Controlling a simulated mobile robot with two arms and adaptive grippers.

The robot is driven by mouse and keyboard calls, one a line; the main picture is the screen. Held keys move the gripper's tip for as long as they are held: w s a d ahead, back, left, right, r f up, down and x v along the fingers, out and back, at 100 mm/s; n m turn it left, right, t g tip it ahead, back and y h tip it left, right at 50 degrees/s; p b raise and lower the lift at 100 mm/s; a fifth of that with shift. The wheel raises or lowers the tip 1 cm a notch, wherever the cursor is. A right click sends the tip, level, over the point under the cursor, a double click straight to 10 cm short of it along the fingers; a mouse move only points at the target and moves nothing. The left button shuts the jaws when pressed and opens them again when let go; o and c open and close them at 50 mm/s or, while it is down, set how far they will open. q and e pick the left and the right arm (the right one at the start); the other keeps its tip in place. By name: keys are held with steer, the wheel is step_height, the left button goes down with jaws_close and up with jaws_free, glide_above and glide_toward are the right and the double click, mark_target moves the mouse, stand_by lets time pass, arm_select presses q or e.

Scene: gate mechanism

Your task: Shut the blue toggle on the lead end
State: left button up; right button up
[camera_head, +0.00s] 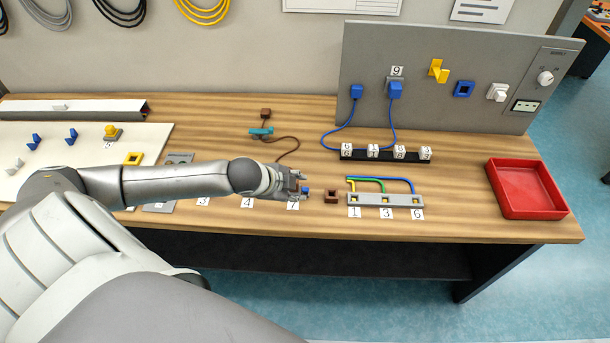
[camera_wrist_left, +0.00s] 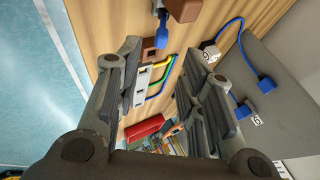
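A small blue toggle (camera_head: 305,190) shows just beyond my left fingertips. The left wrist view shows a blue lever-like part (camera_wrist_left: 161,21) at the top edge, beside a brown block (camera_wrist_left: 184,9) that the frame cuts off. A brown lead (camera_head: 289,142) curves toward the wrist, where my arm hides it. Its other end has a teal clamp-like piece (camera_head: 261,131) and a brown block (camera_head: 265,112). My left gripper (camera_head: 298,185) is low over the table near the toggle. Its fingers stand apart in the wrist view (camera_wrist_left: 168,80), with nothing between them. My right gripper is not seen.
A brown socket block (camera_head: 332,196) and a grey strip with coloured wires (camera_head: 385,199) lie to the right. Behind are a black rail with white blocks (camera_head: 385,156) and an upright grey panel (camera_head: 430,100). A red tray (camera_head: 526,190) is at far right.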

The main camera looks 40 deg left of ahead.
mark_target(306, 190)
arm_select(q)
steer(key=p+x, duration=0.1)
steer(key=x, duration=0.6)
steer(key=shift+w+f, duration=0.1)
steer(key=shift+w, duration=0.05)
jaws_close()
